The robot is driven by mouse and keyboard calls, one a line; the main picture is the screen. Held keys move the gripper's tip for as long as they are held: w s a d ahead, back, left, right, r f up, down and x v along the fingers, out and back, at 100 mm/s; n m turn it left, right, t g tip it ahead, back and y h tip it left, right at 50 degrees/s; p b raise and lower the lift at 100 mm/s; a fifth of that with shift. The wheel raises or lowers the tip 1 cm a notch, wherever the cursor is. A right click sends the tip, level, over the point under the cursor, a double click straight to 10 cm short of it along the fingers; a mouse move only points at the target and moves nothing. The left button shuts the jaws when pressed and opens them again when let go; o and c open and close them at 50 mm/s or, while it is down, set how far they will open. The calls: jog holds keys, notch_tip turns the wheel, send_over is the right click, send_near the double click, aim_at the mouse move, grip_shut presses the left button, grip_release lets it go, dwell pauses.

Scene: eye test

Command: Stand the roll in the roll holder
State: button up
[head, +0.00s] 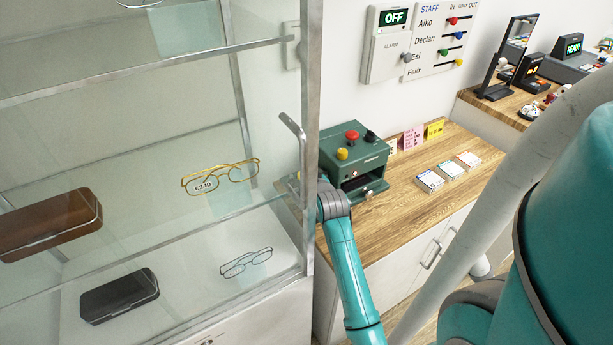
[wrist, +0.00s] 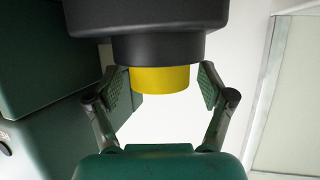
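In the wrist view my gripper (wrist: 163,84) is open. Its two ridged pads stand on either side of a short yellow cylinder (wrist: 160,79), with a small gap at each side. The yellow cylinder sits against a black stepped collar (wrist: 158,48); whether it is a button or part of something else I cannot tell. In the head view my arm reaches to the left side of a green machine (head: 352,163), and my gripper's fingers cannot be made out there. I can identify no roll and no roll holder in either view.
The green machine has a red button (head: 352,136) and a yellow button (head: 342,154). It stands on a wooden counter (head: 420,205) with card stacks (head: 450,171). A glass cabinet (head: 150,155) with eyeglasses (head: 222,178) and cases fills the left. The counter's front is clear.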

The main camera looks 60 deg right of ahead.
jog(key=shift+r, duration=0.1)
jog(key=v, duration=1.2)
dwell(0.4)
